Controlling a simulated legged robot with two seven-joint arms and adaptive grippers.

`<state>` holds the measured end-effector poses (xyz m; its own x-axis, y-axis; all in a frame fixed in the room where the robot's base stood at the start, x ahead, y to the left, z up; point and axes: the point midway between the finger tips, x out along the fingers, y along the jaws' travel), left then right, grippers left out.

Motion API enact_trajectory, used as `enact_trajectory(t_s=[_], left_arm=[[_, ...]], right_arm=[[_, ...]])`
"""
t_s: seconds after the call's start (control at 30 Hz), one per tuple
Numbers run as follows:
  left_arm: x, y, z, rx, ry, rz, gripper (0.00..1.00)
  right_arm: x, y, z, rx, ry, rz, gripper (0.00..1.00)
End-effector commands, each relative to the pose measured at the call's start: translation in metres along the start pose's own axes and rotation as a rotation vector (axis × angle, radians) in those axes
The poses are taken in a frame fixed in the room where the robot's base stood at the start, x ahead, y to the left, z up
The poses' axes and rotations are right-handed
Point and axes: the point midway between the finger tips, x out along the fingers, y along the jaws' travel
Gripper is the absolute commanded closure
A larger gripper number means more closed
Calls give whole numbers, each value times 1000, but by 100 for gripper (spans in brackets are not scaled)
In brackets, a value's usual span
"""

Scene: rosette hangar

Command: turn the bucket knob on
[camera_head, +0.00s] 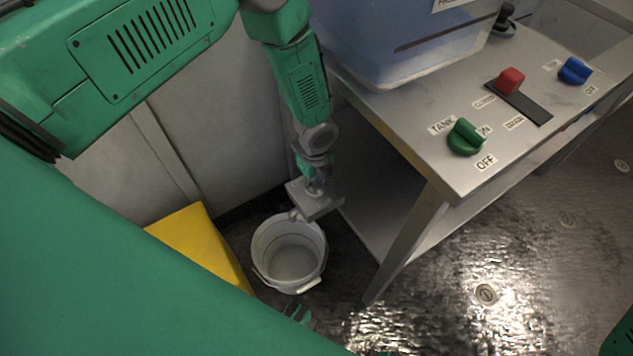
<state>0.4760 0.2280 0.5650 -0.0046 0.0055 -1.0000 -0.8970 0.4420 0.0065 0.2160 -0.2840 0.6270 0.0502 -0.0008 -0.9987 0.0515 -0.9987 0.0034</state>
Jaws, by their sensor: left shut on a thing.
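The white bucket (290,262) stands on the floor beside the metal table, and its inside looks empty. A grey fitting (322,207) sticks out just above the bucket's back rim, with a short spout (297,215) over the opening. My left gripper (315,186) reaches down onto the fitting from above and is shut on the knob there. The knob itself is mostly hidden by the fingers, so its turn position cannot be read.
The metal table (400,115) carries a blue-tinted tank (400,40), a green knob (465,137) labelled TANK, a red knob (510,80) and a blue knob (574,70). A yellow object (203,243) stands left of the bucket. The floor at right is clear.

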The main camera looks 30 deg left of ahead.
Motion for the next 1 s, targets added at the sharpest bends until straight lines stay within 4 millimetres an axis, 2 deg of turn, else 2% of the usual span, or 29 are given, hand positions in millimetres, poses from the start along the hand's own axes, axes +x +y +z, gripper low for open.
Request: enact_trajectory(t_s=[0.27, 1.0], left_arm=[[-1, -2, 5, -207, -5, -9, 100], [-2, -2, 6, -912, -4, -11, 100]], right_arm=[[-1, 0, 0, 0, 0, 0, 100], [-3, 0, 0, 0, 0, 0, 100]])
